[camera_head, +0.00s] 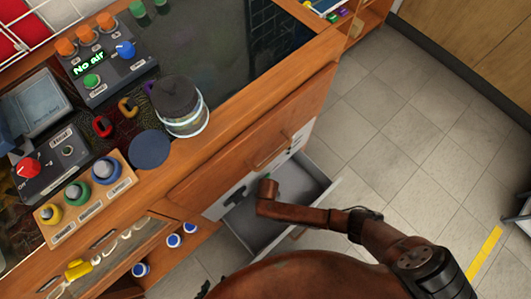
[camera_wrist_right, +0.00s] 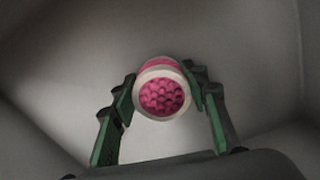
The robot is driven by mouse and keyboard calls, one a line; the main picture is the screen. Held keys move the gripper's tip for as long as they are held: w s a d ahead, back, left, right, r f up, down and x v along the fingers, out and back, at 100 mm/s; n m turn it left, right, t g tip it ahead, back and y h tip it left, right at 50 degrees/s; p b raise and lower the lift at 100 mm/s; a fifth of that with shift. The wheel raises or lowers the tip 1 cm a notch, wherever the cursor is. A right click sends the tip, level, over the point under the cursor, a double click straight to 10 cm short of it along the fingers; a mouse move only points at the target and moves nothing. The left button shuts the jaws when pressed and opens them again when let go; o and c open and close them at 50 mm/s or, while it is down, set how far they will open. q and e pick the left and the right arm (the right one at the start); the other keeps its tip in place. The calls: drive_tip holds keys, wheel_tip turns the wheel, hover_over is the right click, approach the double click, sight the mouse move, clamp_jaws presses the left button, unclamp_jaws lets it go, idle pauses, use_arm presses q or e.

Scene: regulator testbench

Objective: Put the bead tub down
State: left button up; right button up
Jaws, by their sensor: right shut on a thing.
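The bead tub (camera_wrist_right: 163,90) is a small round tub with a pale rim and pink beads inside. In the right wrist view my right gripper (camera_wrist_right: 165,88) is shut on it, one green-and-dark finger on each side. Grey walls surround it. In the head view my right arm reaches over the open grey drawer (camera_head: 308,192); the tub cannot be made out there. Of my left gripper (camera_head: 204,289), only a small dark piece seems to show at the bottom edge, and its fingers cannot be made out.
The wooden bench carries a lidded glass jar (camera_head: 182,110), a dark blue disc (camera_head: 149,149), a wooden block with coloured knobs (camera_head: 85,200) and a control box reading "No air" (camera_head: 104,62). A shelf below holds several white-and-blue items. Tiled floor (camera_head: 400,130) lies open to the right.

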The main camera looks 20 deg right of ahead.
drive_tip(key=shift+s+f, duration=0.1)
drive_tip(key=shift+f, duration=0.25)
use_arm(q)
drive_tip(key=shift+w+d+f+t, duration=0.15)
drive_tip(key=shift+w+f+t, duration=0.15)
drive_tip(key=shift+f, duration=0.15)
use_arm(e)
drive_tip(key=shift+r, duration=0.1)
drive_tip(key=o, duration=1.2)
drive_tip(key=shift+f, duration=0.2)
